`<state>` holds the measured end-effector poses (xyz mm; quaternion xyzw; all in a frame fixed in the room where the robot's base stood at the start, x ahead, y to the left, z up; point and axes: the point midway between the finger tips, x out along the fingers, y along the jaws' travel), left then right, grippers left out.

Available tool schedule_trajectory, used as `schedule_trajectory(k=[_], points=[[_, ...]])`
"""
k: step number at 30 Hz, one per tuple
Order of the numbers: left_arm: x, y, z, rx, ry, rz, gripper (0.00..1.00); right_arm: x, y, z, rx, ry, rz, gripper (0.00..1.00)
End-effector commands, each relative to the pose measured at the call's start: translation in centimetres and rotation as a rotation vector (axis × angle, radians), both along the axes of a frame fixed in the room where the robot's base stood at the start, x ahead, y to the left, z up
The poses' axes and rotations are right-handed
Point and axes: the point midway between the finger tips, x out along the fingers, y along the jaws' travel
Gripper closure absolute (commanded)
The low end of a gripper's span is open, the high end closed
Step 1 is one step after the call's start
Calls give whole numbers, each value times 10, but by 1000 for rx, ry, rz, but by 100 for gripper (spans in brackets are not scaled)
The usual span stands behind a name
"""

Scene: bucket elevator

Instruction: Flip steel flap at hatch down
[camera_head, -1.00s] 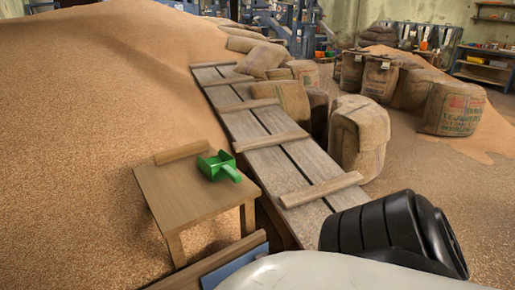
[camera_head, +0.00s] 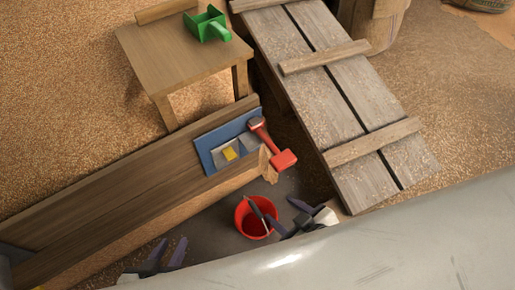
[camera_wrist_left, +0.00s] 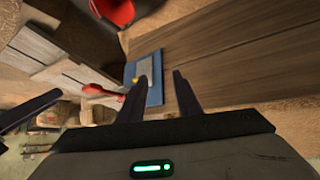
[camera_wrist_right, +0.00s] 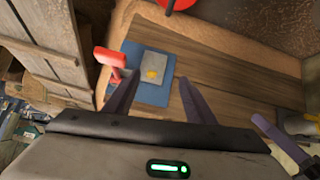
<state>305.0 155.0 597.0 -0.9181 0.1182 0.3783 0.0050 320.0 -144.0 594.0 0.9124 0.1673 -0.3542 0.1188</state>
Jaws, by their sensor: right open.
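The steel flap (camera_head: 226,152) is a small grey plate with a yellow tab, on a blue panel (camera_head: 206,159) fixed to a wooden board. It also shows in the left wrist view (camera_wrist_left: 148,70) and the right wrist view (camera_wrist_right: 154,62). A red lever or handle (camera_head: 272,146) sits at the panel's right edge. My left gripper (camera_head: 165,252) is open and empty, below and left of the panel. My right gripper (camera_head: 297,212) is open and empty, below and right of the panel, beside the red bucket. Neither gripper visibly touches the flap.
A red bucket (camera_head: 246,224) stands on the floor below the panel. A long wooden board (camera_head: 110,190) runs left from the panel. A wooden plank ramp (camera_head: 330,100) lies to the right. A small table (camera_head: 170,60) with a green scoop (camera_head: 208,26) stands behind, amid grain.

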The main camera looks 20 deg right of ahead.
Motion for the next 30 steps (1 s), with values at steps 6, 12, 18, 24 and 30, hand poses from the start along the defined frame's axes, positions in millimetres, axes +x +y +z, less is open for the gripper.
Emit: schedule_trajectory(k=[6,12,18,24,30], points=[[-2,-5,-44,-36,-14,12,69,71,33,-56,-694,-330,639,50],[0,-9,-71,-66,-36,18,69,132,50,-85,-1523,-638,1208,50],[1,-12,-83,-87,-49,23,69,171,54,-96,-2155,-781,1532,50],[2,-13,-86,-94,-52,24,69,187,56,-98,-2394,-810,1633,50],[2,-15,-94,-102,-46,21,69,212,64,-109,-2403,-812,1634,50]])
